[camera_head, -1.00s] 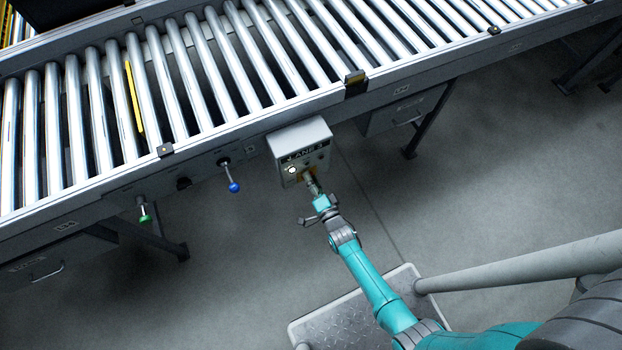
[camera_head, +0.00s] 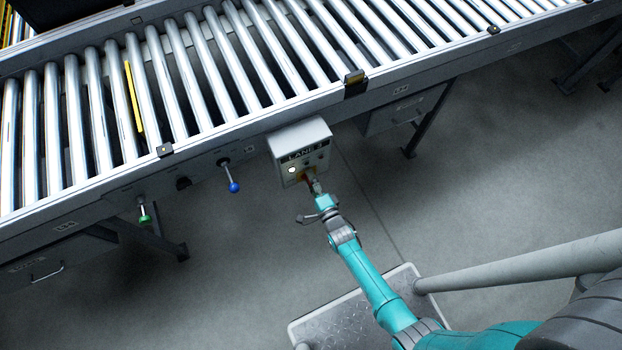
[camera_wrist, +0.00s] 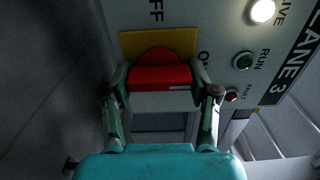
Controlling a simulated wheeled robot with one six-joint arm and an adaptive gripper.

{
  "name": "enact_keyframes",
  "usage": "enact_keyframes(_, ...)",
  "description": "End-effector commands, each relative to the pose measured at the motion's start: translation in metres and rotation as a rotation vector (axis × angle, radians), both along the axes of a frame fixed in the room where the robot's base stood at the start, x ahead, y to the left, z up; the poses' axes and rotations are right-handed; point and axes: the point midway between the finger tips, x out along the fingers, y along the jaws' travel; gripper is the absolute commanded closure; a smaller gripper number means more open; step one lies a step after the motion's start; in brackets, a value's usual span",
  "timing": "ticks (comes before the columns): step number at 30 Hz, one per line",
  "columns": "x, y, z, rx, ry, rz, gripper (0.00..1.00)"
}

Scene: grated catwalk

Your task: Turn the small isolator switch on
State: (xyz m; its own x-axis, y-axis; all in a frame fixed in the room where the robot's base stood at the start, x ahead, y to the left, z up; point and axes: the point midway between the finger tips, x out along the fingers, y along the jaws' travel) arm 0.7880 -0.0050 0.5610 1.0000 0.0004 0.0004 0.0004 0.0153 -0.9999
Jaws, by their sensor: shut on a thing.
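The small isolator switch (camera_wrist: 160,77) has a red handle on a yellow plate (camera_wrist: 187,41), on the face of a grey control box marked LANE 3 (camera_head: 290,143). In the wrist view, OFF is printed above the plate and ON to its right. A pale mark shows near the right end of the handle. My gripper (camera_wrist: 163,90) is shut on the red handle, one finger on each side. In the head view my gripper (camera_head: 314,185) is at the box's lower face and hides most of the switch.
A lit white LIVE lamp (camera_wrist: 262,10), a green RUN lamp (camera_wrist: 243,61) and a red FAULT lamp (camera_wrist: 231,96) sit beside the switch. A roller conveyor (camera_head: 240,60) runs above the box. A blue-knobbed lever (camera_head: 234,187) and green-knobbed lever (camera_head: 145,218) hang to the left.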

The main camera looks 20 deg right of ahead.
Motion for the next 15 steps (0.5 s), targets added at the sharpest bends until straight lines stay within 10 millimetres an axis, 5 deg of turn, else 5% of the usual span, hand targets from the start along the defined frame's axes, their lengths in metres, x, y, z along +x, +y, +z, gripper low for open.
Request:
enact_keyframes(5, -0.0005, -0.0005, -0.001, 0.002, 0.003, -0.002, 0.75)
enact_keyframes(6, -0.0005, -0.0005, -0.001, 0.002, 0.003, -0.002, 0.38)
enact_keyframes(9, -0.0004, -0.0004, -0.0008, 0.001, 0.002, -0.001, 0.15)
enact_keyframes(15, -0.0002, -0.0002, -0.0005, 0.0, 0.001, -0.001, 0.15)
